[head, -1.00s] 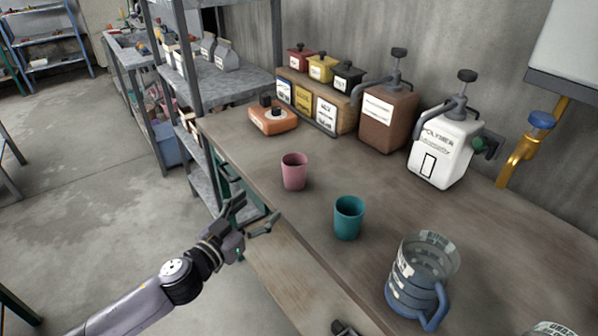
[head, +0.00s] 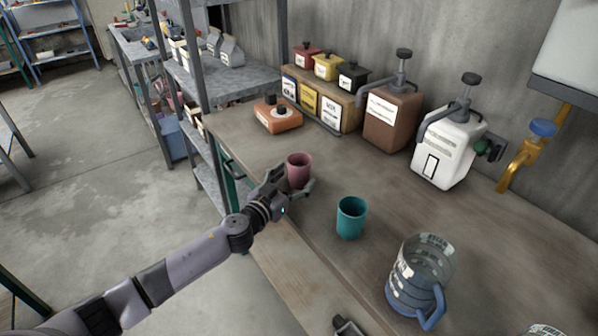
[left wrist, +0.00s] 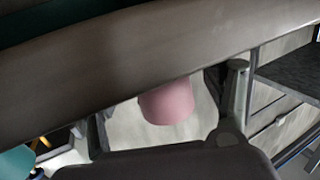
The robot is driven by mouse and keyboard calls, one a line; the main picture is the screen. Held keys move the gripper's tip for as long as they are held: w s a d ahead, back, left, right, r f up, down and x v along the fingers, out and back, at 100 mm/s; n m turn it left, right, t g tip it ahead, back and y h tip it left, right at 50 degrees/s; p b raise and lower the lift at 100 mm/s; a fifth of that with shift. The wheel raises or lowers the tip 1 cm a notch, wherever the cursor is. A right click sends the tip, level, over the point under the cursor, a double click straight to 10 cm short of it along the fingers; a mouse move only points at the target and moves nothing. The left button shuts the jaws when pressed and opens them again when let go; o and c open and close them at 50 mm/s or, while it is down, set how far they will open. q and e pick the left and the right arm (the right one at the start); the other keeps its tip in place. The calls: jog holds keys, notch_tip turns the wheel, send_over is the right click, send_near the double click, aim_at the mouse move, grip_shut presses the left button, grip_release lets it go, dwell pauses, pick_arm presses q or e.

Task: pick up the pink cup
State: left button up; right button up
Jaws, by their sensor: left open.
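The pink cup (head: 299,168) stands upright on the workbench (head: 400,200) near its left edge. My left gripper (head: 290,182) is open right at the cup, its fingers on either side of the cup's near part. In the left wrist view the pink cup (left wrist: 166,102) shows between the two spread fingers (left wrist: 168,120); whether either finger touches it I cannot tell. Part of the cup's lower side is hidden by the gripper in the head view. At the bottom edge of the head view a dark piece (head: 347,327) shows, too little to tell what it is.
A teal cup (head: 350,218) stands to the right of the pink one, and a clear and blue jug (head: 418,280) is further right. An orange device (head: 278,117), a brown dispenser (head: 391,120) and a white dispenser (head: 447,150) stand toward the wall.

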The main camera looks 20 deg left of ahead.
pick_arm(q)
jog(key=x, duration=0.2)
jog(key=shift+w+d, duration=0.15)
jog(key=shift+w, duration=0.15)
jog(key=shift+c, duration=0.3)
jog(key=c, duration=1.2)
